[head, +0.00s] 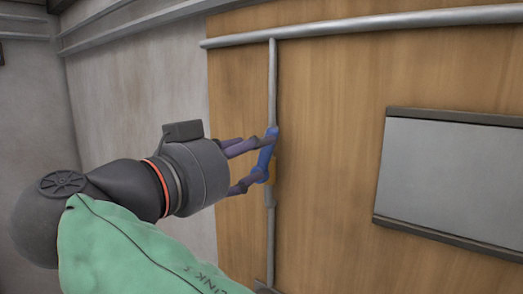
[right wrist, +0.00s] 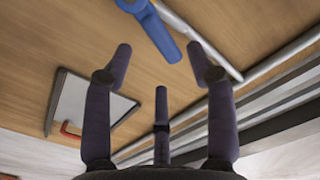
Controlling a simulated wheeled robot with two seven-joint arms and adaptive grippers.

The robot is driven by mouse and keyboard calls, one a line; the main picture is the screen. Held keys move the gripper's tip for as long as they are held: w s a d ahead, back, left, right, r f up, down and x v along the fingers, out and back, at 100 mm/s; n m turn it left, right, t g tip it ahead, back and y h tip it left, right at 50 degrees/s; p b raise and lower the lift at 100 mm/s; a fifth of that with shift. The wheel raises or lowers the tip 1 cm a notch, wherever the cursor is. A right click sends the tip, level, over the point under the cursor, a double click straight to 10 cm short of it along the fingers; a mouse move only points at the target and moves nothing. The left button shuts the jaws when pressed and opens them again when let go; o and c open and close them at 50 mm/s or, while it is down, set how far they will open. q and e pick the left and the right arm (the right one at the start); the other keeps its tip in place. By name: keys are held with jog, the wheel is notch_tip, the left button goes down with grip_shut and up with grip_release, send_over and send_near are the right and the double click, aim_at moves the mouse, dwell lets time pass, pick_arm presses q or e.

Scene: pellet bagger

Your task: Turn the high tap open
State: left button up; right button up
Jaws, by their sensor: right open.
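The high tap has a blue lever (head: 265,158) on a thin grey vertical pipe (head: 271,90) against a wooden panel. A small yellowish body shows behind the lever. The lever runs nearly along the pipe, slightly tilted. My right gripper (head: 262,161) is open with its fingers reaching to the lever, near its upper and lower ends. In the right wrist view the lever (right wrist: 153,30) is at the top, beyond the spread fingers (right wrist: 159,62) of the gripper, and nothing is between them. I cannot tell whether a finger touches the lever. My left gripper is out of view.
A thick horizontal pipe (head: 370,26) crosses above the tap. A grey framed board (head: 450,180) is on the panel at the right. A red handle (right wrist: 70,130) shows near the board in the right wrist view. A grey wall (head: 140,90) is at the left.

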jog(key=v, duration=0.7)
jog(key=shift+s+a, duration=0.25)
jog(key=shift+s, duration=0.05)
